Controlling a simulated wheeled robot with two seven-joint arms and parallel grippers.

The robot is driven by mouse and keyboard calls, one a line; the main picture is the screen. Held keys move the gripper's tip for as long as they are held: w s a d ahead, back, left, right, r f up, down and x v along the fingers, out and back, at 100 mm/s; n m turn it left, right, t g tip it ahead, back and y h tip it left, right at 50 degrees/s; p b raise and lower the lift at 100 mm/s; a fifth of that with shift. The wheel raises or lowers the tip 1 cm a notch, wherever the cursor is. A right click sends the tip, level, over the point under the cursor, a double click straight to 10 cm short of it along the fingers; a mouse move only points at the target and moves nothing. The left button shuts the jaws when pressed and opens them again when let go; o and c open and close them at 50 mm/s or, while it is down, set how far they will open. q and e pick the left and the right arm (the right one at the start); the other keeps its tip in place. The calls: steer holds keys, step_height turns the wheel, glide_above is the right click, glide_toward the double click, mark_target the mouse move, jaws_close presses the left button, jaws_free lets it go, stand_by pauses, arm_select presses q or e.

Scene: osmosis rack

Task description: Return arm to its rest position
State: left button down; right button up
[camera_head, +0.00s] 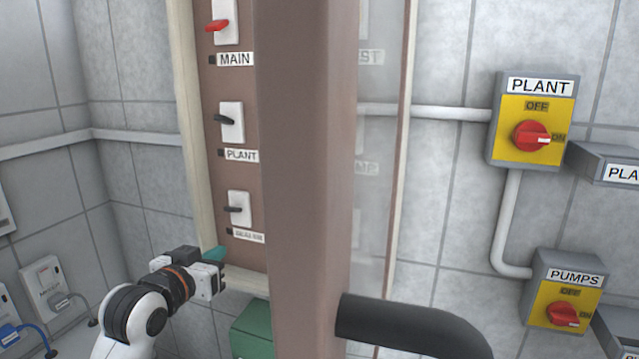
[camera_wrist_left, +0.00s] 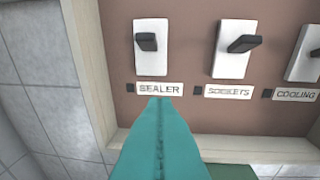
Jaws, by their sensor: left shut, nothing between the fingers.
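My left arm comes in at the lower left of the head view. Its gripper (camera_head: 217,254) is at the lower left part of the brown switch panel (camera_head: 240,175), below the lowest switch (camera_head: 238,208) of the visible column. In the left wrist view the teal fingers (camera_wrist_left: 160,135) are shut together and empty. Their tips end just below the SEALER label (camera_wrist_left: 160,88), under the SEALER switch (camera_wrist_left: 150,47). I cannot tell whether they touch the panel. My right gripper is not in view.
A brown post (camera_head: 305,150) hides much of the panel. A black pipe-like bar (camera_head: 410,325) juts out at the bottom. A green box (camera_head: 253,330) is below the panel. PLANT (camera_head: 531,120) and PUMPS (camera_head: 565,290) switch boxes are on the right wall. Sockets with cables (camera_head: 45,285) are at lower left.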

arm_select(q)
steer(key=s+f+g+y, duration=0.1)
steer(key=s+f+g, duration=0.2)
steer(key=s+f, duration=0.65)
steer(key=s+f+g+y, duration=0.1)
steer(key=s+f+g, duration=0.35)
steer(key=f, duration=0.85)
steer(key=s+a+f+g+y, duration=0.15)
steer(key=s+f, duration=0.35)
steer(key=s, duration=0.6)
steer(key=s+f+g, duration=0.3)
steer(key=s+f, duration=0.1)
steer(key=s, duration=0.7)
step_height(320, 180, down, 28)
steer(key=s+g, duration=0.2)
steer(key=s+a+f+b, duration=0.1)
steer(key=s+a+f, duration=0.1)
steer(key=s+f, duration=1.3)
steer(key=shift+s+a+f+g, duration=0.35)
steer(key=shift+s+f+g, duration=0.05)
steer(key=shift+s+y, duration=0.1)
steer(key=shift+y, duration=0.15)
